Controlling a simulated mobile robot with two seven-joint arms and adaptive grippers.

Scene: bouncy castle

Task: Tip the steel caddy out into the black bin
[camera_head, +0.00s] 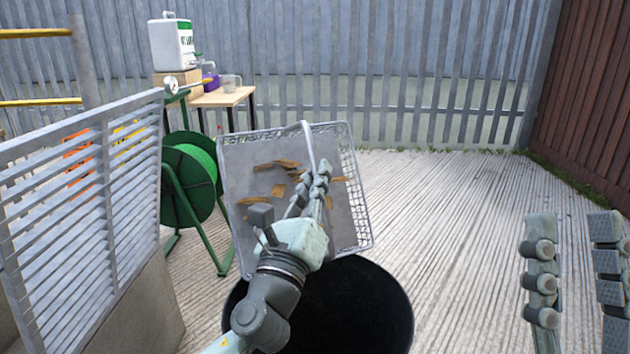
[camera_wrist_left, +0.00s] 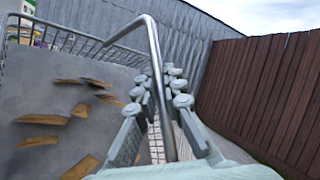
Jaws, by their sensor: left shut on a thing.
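The steel caddy (camera_head: 240,165) is a wire-mesh basket with a grey floor and a bar handle (camera_wrist_left: 154,60). Several brown wood-like pieces (camera_head: 278,190) lie in it, and they show closely in the left wrist view (camera_wrist_left: 42,119). My left gripper (camera_head: 318,185) is shut on the caddy's handle. The caddy is held tilted, its inside facing the head camera, above the far side of the black bin (camera_head: 370,300). The bin is round and its inside looks dark; my left arm hides part of it. My right gripper (camera_head: 575,255) is open and empty at the right.
A grey louvred panel (camera_head: 80,200) stands at the left. A green hose reel (camera_head: 190,180) is behind it. A small wooden table (camera_head: 225,97) with a white container (camera_head: 172,42) stands at the back. Ribbed decking (camera_head: 460,200) is clear at the right.

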